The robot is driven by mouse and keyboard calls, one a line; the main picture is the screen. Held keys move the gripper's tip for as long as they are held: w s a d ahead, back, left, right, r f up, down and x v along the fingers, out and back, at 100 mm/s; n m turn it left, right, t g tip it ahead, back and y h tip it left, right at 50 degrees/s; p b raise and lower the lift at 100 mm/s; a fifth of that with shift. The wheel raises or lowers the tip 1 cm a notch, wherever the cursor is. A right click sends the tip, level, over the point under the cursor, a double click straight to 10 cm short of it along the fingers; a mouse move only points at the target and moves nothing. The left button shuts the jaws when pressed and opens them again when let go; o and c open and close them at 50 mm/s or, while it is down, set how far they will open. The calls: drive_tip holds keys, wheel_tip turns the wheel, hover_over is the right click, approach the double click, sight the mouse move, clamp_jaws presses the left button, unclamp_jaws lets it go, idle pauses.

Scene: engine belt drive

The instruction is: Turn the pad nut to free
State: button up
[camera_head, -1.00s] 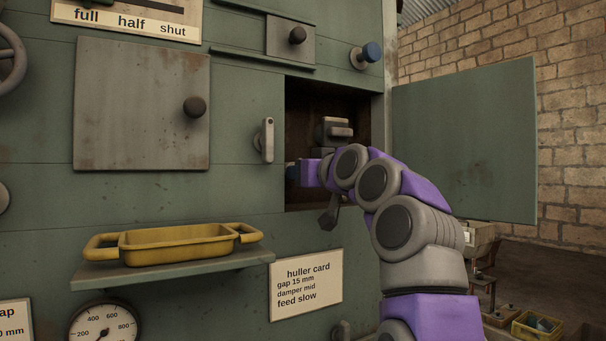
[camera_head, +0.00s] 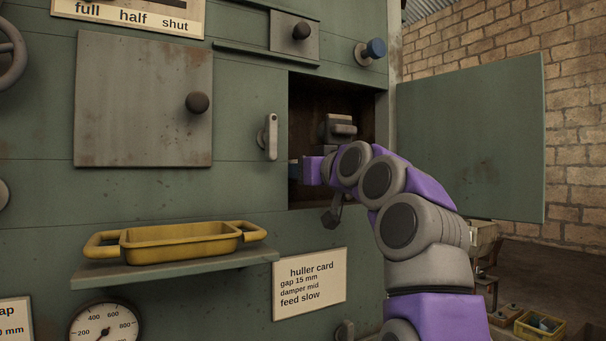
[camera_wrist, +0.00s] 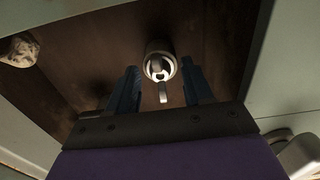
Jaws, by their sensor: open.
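In the wrist view, a round metal part with a bright ring and a short pointer-like tab (camera_wrist: 160,68) stands against the brown back of the recess. It looks like the pad nut, though no label shows. My gripper (camera_wrist: 160,82) has its two blue fingers apart, one on each side of this part, with a gap to each. In the head view, my gripper (camera_head: 294,171) reaches into the open recess (camera_head: 307,95) of the green machine, mostly hidden by my wrist. The nut is not clearly seen there. A grey block (camera_head: 340,127) sits in the recess above my gripper.
The open green door (camera_head: 470,140) stands right of the recess. A lever handle (camera_head: 270,137) is on its left. A yellow tray (camera_head: 180,243) rests on a shelf at lower left. A pale lump (camera_wrist: 18,52) shows at the wrist view's left edge.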

drive_tip(key=b+v, duration=0.6)
drive_tip(key=v, duration=1.1)
drive_tip(key=shift+f, duration=0.1)
idle(0.8)
